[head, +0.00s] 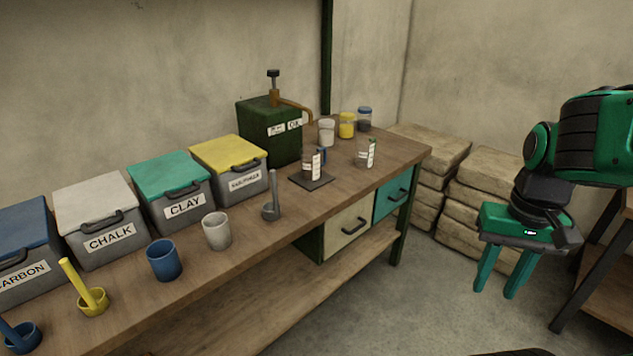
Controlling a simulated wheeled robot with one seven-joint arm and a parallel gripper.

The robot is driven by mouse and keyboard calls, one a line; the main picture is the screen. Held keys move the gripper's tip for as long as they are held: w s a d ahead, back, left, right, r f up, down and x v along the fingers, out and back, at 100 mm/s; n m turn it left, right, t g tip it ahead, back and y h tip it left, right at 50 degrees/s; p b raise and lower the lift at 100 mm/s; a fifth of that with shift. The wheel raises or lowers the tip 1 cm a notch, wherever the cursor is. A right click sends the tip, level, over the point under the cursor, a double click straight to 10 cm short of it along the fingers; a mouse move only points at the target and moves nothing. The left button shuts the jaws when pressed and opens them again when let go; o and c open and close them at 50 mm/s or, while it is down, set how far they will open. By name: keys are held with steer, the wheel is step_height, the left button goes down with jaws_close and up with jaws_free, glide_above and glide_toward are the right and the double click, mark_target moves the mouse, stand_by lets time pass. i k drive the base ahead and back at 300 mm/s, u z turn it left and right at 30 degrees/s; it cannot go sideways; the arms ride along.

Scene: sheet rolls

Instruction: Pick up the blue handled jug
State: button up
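A small jug (308,165) with a blue handle stands upright on a dark square mat (301,180) on the workbench, in front of the green oil can. It is partly see-through grey with a white scale strip, and its handle is at its back right. A similar jug (363,156) with a green handle stands to its right, directly on the bench. My gripper (495,293) hangs at the right, over the floor and well apart from the bench. Its two green fingers point down, spread apart, with nothing between them.
The green oil can (262,143) with a brass spout stands behind the blue handled jug. White, yellow and blue-lidded jars (346,126) are near the wall. A grey ladle (271,209), cups and labelled bins are to the left. Stacked sacks (475,200) lie beyond the bench's right end.

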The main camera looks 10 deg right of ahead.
mark_target(311, 164)
steer(key=z, duration=0.7)
steer(key=i, duration=1.85)
steer(key=u, duration=0.55)
